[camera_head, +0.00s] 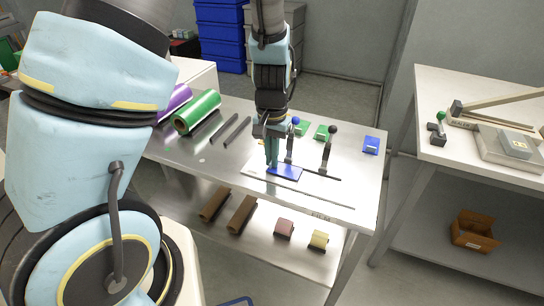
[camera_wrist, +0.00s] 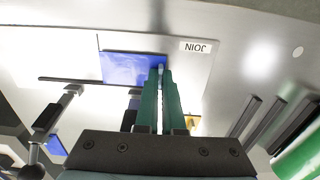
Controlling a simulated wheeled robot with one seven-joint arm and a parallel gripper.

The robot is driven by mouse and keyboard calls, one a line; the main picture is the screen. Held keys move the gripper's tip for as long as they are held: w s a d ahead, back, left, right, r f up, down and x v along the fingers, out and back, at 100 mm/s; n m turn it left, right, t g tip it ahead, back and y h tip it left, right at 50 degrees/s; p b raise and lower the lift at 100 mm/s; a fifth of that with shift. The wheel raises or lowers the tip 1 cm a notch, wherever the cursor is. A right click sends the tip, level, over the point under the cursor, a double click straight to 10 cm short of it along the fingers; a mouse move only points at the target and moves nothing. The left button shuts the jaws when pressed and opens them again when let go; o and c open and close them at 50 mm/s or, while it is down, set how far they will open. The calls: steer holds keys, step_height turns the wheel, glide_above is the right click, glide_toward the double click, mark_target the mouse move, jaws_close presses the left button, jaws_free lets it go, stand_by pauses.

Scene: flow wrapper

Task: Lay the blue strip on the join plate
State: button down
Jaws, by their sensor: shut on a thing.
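The blue strip (camera_head: 288,174) lies flat on or just above the join plate (camera_head: 262,166), beside the lever clamps. In the wrist view the blue strip (camera_wrist: 128,69) spreads left from my fingertips, next to the plate's JOIN label (camera_wrist: 195,47). My gripper (camera_head: 272,165) points down with its green fingers shut on one end of the strip. In the wrist view my gripper (camera_wrist: 161,72) has its fingers close together at the strip's right end. Whether the strip's whole underside touches the plate cannot be told.
A blue-knobbed clamp (camera_head: 290,145) and a black-knobbed clamp (camera_head: 327,150) stand close to the strip. A blue block (camera_head: 371,145) sits right. The table's front is mostly clear.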

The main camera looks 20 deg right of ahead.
steer(key=shift+f, duration=0.2)
steer(key=c, duration=1)
jaws_free()
steer(key=shift+o, duration=0.2)
steer(key=shift+r, duration=0.15)
step_height(320, 180, up, 11)
steer(key=shift+f+b, duration=0.2)
steer(key=shift+b, duration=0.2)
steer(key=w+a+r+n+t, duration=0.1)
steer(key=a+n, duration=0.6)
steer(key=a, duration=1.8)
steer(key=shift+a+r+t, duration=0.2)
steer(key=shift+r+t, duration=0.05)
steer(key=shift+t, duration=0.05)
